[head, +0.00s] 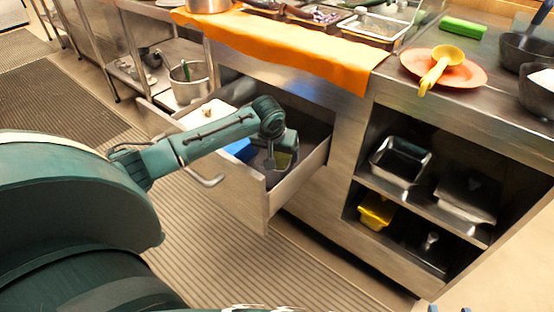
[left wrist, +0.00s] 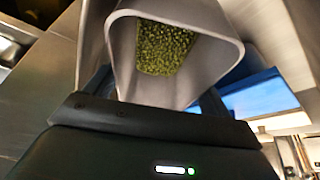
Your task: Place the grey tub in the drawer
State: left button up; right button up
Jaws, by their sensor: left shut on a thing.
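The grey tub (left wrist: 215,75) holds green bean-like pieces and shows large in the left wrist view. My left gripper (head: 278,150) is shut on it. In the head view the tub (head: 291,143) is mostly hidden by the gripper and looks tilted. It is within the outline of the open drawer (head: 240,188), towards its right end. I cannot tell whether it touches the drawer floor.
A blue item (head: 240,149) and a white item (head: 208,112) are in the drawer left of the tub. The counter with an orange cloth (head: 290,45) overhangs the drawer's back. Open shelves with metal pans (head: 400,160) and a yellow tub (head: 376,211) stand to the right.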

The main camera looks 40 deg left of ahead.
pick_arm(q)
jog(key=shift+f, duration=0.9)
pick_arm(e)
jog(key=shift+w+a, duration=0.1)
pick_arm(q)
jog(key=shift+f, duration=0.1)
jog(key=o, duration=1.4)
jog(key=shift+c, duration=0.2)
jog(key=shift+r, duration=0.35)
jog(key=p+v, duration=0.4)
jog(key=v, duration=0.7)
jog(key=shift+s+r, duration=0.2)
jog(key=shift+s, duration=0.05)
pick_arm(e)
jog(key=shift+s+d+r+m+g+h, duration=0.3)
jog(key=shift+s+d+r+m+g, duration=0.2)
jog(key=shift+s+r+m+g, duration=0.25)
